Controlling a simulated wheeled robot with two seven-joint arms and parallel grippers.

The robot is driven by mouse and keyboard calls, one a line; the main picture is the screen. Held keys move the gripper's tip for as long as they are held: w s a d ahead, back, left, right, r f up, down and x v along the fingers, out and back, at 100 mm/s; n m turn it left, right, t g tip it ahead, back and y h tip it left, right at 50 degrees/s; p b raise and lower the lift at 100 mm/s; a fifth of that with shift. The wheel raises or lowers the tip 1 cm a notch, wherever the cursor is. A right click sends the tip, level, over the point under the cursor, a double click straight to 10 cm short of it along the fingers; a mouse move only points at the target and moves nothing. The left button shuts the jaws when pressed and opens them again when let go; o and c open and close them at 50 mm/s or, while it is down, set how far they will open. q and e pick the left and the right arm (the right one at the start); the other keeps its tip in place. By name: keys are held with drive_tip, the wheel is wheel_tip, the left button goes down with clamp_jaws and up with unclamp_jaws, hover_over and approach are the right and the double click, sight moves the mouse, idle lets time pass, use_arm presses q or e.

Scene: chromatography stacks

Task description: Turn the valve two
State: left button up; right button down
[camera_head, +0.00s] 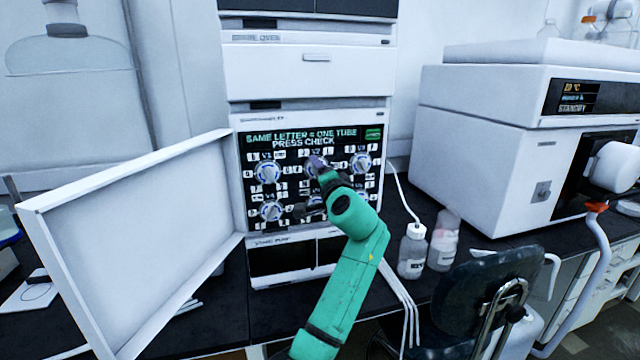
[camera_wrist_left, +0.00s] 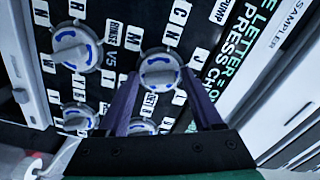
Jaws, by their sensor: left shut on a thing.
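The valve panel (camera_head: 290,185) carries several round white-and-blue knobs in two rows on the front of the stack. Valve two, the middle knob of the top row, is mostly hidden behind my gripper in the head view. In the left wrist view its knob (camera_wrist_left: 158,68) sits between the two purple fingers. My left gripper (camera_head: 318,166) comes up from below on the green arm and is shut on this knob; it also shows in the left wrist view (camera_wrist_left: 159,76). My right gripper is not in view.
The display (camera_head: 305,138) above the knobs reads "SAME LETTER = ONE TUBE PRESS CHECK". Valve one (camera_head: 268,171) and valve three (camera_head: 361,163) flank the gripper closely. An open white door (camera_head: 140,240) stands to the left. Bottles (camera_head: 411,255) with tubing stand to the right.

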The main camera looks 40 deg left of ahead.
use_arm(q)
drive_tip(key=shift+f+n+b, duration=0.15)
drive_tip(key=shift+n+b, duration=0.4)
drive_tip(key=shift+n, duration=0.15)
drive_tip(key=o, duration=1)
drive_tip(key=shift+o, duration=0.2)
drive_tip(key=b+v, duration=0.3)
drive_tip(key=v, duration=1.1)
drive_tip(key=shift+s+d, duration=0.2)
drive_tip(key=shift+d, duration=0.05)
